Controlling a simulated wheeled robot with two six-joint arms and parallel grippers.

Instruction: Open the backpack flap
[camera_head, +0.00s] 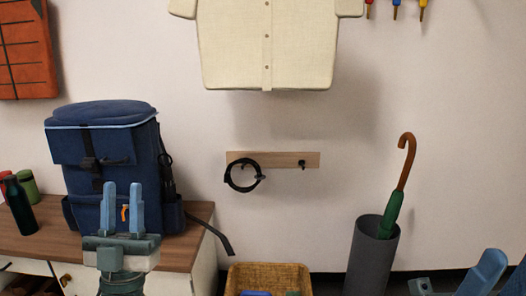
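The dark blue backpack (148,145) stands upright on the wooden cabinet top at the left. Its flap (62,145) has light blue piping and hangs down over the front, closed. A black strap with a buckle (90,162) runs down the flap's front. My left gripper (122,188) is open, its two blue fingers pointing up in front of the backpack's lower front. A small orange pull (125,213) shows between the fingers. I cannot tell whether the fingers touch the bag. My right gripper (508,262) is partly cut off at the lower right corner, fingers apart, away from the backpack.
A dark bottle (20,206) and a green can (28,185) stand left of the backpack on the cabinet (190,246). A wicker basket (268,275) and a grey umbrella stand (371,262) are to the right. A wooden hook rail (290,159) is on the wall.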

